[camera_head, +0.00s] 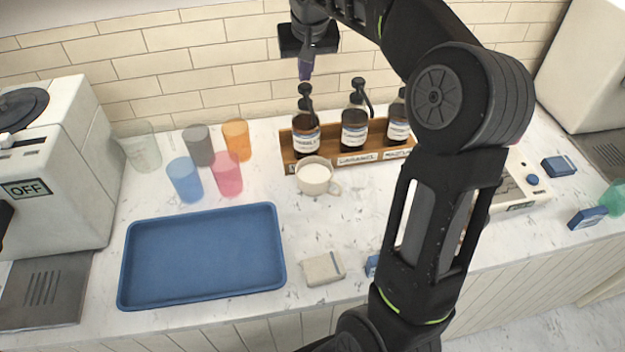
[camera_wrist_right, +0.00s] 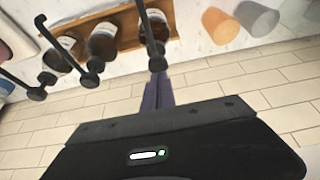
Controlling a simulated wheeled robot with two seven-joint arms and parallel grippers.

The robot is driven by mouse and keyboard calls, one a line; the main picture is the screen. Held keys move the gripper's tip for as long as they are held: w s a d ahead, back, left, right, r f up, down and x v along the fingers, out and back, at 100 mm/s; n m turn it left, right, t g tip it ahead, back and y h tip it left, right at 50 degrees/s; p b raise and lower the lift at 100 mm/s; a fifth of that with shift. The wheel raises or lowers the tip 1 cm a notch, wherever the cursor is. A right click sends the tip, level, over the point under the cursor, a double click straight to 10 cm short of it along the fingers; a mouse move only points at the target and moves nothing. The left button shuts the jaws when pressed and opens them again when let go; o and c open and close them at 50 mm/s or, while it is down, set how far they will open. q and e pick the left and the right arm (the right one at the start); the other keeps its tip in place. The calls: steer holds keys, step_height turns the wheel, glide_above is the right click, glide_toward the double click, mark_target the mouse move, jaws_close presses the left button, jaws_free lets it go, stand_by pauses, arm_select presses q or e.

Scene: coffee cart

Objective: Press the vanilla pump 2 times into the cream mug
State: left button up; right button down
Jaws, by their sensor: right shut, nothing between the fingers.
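The leftmost pump bottle (camera_head: 306,135), dark with a pale label that seems to read vanilla, stands in a wooden rack at the back. Its black pump head (camera_head: 305,90) points up and shows close to the fingers in the right wrist view (camera_wrist_right: 156,62). The cream mug (camera_head: 316,184) stands upright on the counter in front of this bottle, its handle to the right; its inside looks whitish. My right gripper (camera_head: 305,74) is shut and empty, fingers pointing down just above the pump head; it also shows in the right wrist view (camera_wrist_right: 158,92). Whether it touches the pump is unclear.
A caramel pump bottle (camera_head: 354,127) and a third bottle (camera_head: 398,122) share the wooden rack (camera_head: 346,158). Several coloured cups, including a pink one (camera_head: 227,175), stand to the left. A blue tray (camera_head: 200,258) and a folded cloth (camera_head: 323,269) lie in front. My right arm covers the counter's right-centre.

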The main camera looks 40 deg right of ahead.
steer(key=shift+f, duration=0.2)
steer(key=shift+f+b, duration=0.95)
steer(key=shift+f, duration=0.15)
steer(key=shift+r+p, duration=1.1)
steer(key=shift+r, duration=0.25)
step_height(320, 180, up, 2)
steer(key=shift+r+p, duration=0.1)
steer(key=shift+p, duration=0.8)
steer(key=shift+r, duration=1.95)
